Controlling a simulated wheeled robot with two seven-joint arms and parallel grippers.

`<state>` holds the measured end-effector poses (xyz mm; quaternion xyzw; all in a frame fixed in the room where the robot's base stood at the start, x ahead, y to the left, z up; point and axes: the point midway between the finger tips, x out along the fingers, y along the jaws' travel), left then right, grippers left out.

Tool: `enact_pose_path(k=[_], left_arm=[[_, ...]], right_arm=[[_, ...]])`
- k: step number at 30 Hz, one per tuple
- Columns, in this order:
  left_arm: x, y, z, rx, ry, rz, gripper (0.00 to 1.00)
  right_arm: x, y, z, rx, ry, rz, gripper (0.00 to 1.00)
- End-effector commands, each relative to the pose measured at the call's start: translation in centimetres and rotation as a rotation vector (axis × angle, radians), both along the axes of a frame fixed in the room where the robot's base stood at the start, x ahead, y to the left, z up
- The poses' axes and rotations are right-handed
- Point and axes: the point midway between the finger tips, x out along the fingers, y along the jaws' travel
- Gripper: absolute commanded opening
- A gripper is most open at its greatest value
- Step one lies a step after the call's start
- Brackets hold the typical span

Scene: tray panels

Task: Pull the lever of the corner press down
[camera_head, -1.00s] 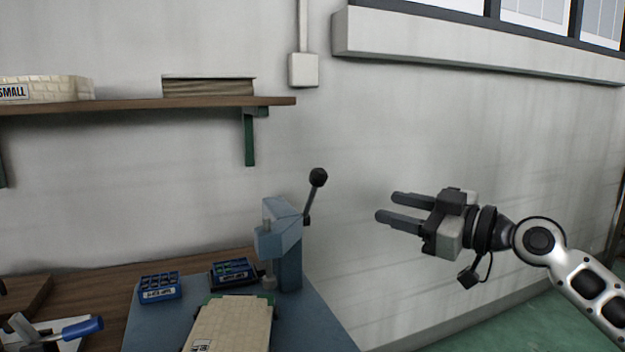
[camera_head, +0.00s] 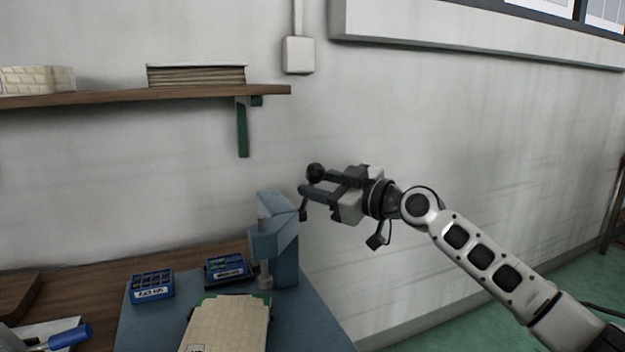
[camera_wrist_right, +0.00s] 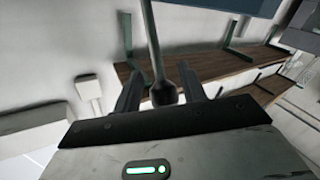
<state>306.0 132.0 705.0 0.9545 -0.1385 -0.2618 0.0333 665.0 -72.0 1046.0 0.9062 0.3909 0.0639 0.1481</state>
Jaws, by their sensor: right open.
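The corner press (camera_head: 282,240) is a blue-grey column with a head and a spindle, standing on the bench. Its lever ends in a dark ball knob (camera_head: 315,171) and points up. My right gripper (camera_head: 308,183) is open at the lever's upper end, coming from the right. In the right wrist view the knob (camera_wrist_right: 163,94) sits between the two spread fingers, with the lever rod (camera_wrist_right: 152,40) running away from it. Part of the lever is hidden behind the fingers in the head view. Contact cannot be told. My left gripper is not in view.
A cream tray panel (camera_head: 228,325) lies below the press head on a blue-grey plate (camera_head: 140,325). Two blue boxes (camera_head: 151,286) (camera_head: 228,270) stand left of the press. A wooden shelf (camera_head: 190,95) with a bracket is above. A blue-handled tool (camera_head: 70,336) lies lower left.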

Motion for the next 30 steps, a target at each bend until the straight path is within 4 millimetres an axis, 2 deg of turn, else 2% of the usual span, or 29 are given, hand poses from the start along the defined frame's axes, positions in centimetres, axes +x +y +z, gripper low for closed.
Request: enact_pose_path(k=[6, 15, 19, 20, 30], left_arm=[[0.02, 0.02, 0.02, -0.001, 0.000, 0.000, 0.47], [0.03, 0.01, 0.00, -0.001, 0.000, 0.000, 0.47], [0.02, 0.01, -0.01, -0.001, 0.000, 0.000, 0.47], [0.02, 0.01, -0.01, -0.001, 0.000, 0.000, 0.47], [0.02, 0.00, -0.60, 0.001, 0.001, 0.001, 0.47]], right_arm=[[1.23, 1.29, -0.02, 0.001, 0.001, 0.000, 0.41], [1.32, 1.39, -0.03, 0.000, 0.000, 0.000, 0.41], [1.31, 1.38, -0.03, 0.000, 0.000, 0.000, 0.05], [1.31, 1.38, -0.01, 0.000, 0.000, 0.000, 0.00], [1.18, 1.27, 0.12, 0.008, -0.013, -0.001, 0.00]])
